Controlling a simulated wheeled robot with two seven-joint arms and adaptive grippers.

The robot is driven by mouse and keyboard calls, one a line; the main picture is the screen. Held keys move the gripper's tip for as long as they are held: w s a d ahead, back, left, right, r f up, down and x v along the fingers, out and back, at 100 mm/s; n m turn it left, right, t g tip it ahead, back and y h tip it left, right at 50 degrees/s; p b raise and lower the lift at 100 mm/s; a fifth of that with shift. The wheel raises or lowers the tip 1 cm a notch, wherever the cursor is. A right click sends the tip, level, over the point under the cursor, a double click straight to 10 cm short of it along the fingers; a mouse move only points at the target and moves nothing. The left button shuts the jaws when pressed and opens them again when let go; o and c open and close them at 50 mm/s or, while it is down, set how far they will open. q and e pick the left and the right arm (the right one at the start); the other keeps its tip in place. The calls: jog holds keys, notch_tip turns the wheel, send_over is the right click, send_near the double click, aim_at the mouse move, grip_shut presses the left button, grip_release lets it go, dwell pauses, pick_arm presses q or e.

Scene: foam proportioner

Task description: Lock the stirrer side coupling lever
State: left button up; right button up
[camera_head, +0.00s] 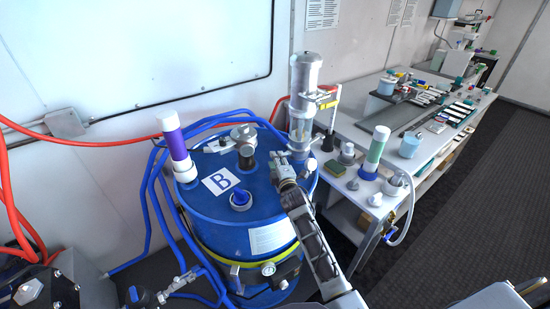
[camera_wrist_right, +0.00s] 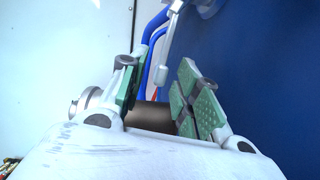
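The blue drum (camera_head: 225,205), marked B, stands in the middle of the head view. The stirrer (camera_head: 304,85), a grey upright cylinder, rises at its back right edge. My right gripper (camera_head: 283,163) is over the drum's right top edge, just in front of the stirrer's base. In the right wrist view its green-padded fingers (camera_wrist_right: 158,92) stand apart, and the drum's blue surface (camera_wrist_right: 260,60) fills the right side. A thin grey lever (camera_wrist_right: 170,45) with a pale block end hangs beyond the fingertips; I cannot tell whether it is the stirrer side coupling lever. My left gripper is not in view.
A purple and white cylinder (camera_head: 176,145) and grey fittings (camera_head: 243,145) stand on the drum. Blue hoses (camera_head: 150,200) run around its left and back. A workbench (camera_head: 350,130) with many items stands close on the right.

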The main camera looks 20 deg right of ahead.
jog(key=shift+w+f, duration=0.1)
jog(key=shift+w, duration=1.2)
grip_shut()
